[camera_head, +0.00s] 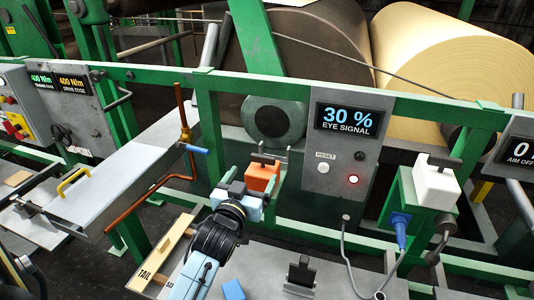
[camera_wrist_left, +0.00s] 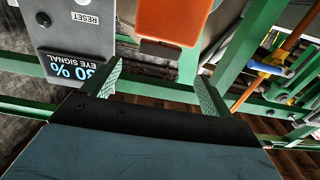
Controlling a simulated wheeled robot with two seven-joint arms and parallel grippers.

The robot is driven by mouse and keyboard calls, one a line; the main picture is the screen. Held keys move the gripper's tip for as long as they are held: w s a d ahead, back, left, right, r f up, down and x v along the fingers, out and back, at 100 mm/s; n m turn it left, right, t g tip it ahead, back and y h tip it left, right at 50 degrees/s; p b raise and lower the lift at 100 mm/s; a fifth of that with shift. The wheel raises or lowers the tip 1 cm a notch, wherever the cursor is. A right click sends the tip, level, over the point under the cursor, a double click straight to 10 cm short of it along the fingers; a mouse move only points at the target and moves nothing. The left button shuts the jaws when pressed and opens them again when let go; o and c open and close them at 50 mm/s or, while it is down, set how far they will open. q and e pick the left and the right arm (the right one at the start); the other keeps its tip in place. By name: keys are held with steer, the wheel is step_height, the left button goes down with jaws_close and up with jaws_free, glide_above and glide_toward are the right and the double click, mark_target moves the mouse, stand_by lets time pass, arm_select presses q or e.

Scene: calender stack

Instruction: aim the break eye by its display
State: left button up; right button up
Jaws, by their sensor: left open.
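The orange eye (camera_head: 262,177) sits on a bracket at the green rail, below the roll end. It also shows at the top of the left wrist view (camera_wrist_left: 172,20). The eye signal display (camera_head: 349,119) on the grey panel reads 30 %. My left gripper (camera_head: 246,188) is just in front of the orange eye; its two fingers are spread with nothing between them. In the left wrist view the orange body lies beyond the fingertips (camera_wrist_left: 161,76); I cannot tell whether they touch it. A second display (camera_head: 518,151), cut by the right edge, shows "0" and "AIM OFF". My right gripper is out of view.
A white box (camera_head: 435,186) stands on a green mount to the right, with a blue plug (camera_head: 400,222) and cables below. Green rails (camera_head: 420,108) run across. A grey bench (camera_head: 330,272) is in front.

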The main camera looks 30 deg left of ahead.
mark_target(262, 160)
arm_select(q)
steer(key=x, duration=0.4)
steer(key=shift+r, duration=0.1)
steer(key=x, duration=0.5)
steer(key=shift+w+p, duration=0.3)
steer(key=shift+p, duration=0.1)
steer(key=shift+w+a, duration=0.15)
steer(key=shift+w, duration=0.5)
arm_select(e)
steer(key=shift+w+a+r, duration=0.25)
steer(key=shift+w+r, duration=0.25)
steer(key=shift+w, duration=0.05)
arm_select(q)
steer(key=shift+c, duration=0.2)
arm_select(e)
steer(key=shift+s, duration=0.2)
